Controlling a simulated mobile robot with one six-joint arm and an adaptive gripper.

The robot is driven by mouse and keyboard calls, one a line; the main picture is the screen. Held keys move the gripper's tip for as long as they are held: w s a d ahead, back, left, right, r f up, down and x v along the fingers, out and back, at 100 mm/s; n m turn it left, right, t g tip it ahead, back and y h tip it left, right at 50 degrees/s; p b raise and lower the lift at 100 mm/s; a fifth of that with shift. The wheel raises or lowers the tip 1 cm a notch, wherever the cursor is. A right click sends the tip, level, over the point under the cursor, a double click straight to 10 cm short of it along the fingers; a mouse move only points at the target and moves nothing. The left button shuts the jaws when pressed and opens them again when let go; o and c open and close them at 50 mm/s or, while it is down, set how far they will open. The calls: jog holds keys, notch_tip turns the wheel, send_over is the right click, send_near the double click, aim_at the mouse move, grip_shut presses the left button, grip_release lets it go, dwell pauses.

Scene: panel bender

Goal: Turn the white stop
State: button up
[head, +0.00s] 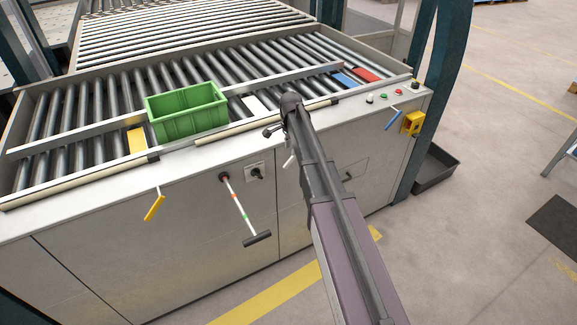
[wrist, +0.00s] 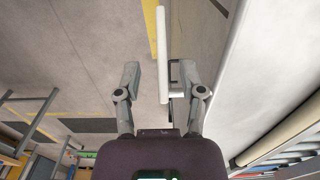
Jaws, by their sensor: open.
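A white lever (head: 290,160) shows on the front of the machine, partly hidden by my arm. In the wrist view a long white handle (wrist: 162,50) lies between my open fingers (wrist: 160,75), with a gap visible on each side. Its lower end reaches down between the fingers, beside a short grey stub (wrist: 176,94). A white plate (head: 253,103) lies among the rollers behind the front edge. In the head view my gripper (head: 278,128) is at the front edge, above the white lever; its fingertips are hard to make out.
A green crate (head: 188,116) sits on the rollers. A yellow lever (head: 154,206), a striped rod with a black crossbar (head: 240,210) and a blue lever (head: 393,119) hang along the front. A yellow box (head: 412,123) is at the right corner. Open floor (head: 480,150) lies right.

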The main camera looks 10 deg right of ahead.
aim_at(290, 158)
jog(key=shift+f+b, duration=3.2)
jog(key=shift+f, duration=0.25)
